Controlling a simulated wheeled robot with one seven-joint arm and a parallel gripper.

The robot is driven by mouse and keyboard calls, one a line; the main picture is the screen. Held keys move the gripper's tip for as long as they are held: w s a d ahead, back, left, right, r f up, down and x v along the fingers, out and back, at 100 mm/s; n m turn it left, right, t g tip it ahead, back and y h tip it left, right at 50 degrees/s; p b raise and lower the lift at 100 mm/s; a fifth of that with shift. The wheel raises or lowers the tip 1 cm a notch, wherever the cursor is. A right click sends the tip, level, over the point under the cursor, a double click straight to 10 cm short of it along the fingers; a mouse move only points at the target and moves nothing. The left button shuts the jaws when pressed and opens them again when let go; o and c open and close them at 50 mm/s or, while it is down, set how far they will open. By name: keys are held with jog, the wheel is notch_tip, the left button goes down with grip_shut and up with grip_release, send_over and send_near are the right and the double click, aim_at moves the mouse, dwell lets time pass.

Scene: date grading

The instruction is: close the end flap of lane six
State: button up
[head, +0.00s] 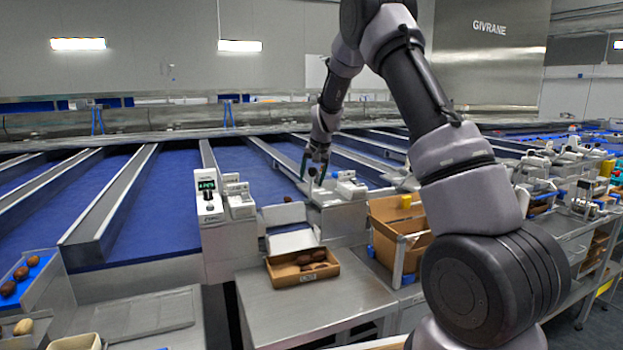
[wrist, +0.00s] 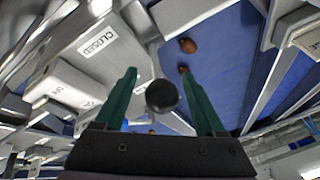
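My gripper (head: 316,166) is at the end of a lane beside a white housing in the head view. In the wrist view my gripper (wrist: 158,74) is open, its two green fingers apart. A round black knob (wrist: 162,96) shows between the fingers with a gap on both sides. A plate marked "CLOSED" (wrist: 97,41) lies left of the fingers. I cannot make out a lane number or the flap's position.
A cardboard tray (head: 283,280) of dates stands on a steel table (head: 330,308) below the chute. A display unit (head: 207,197) with green digits stands to the left. Two dates (wrist: 188,45) lie on the blue belt (wrist: 222,55).

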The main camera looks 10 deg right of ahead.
jog(key=v, duration=1)
jog(key=shift+s+r, duration=0.15)
jog(key=shift+r, duration=0.2)
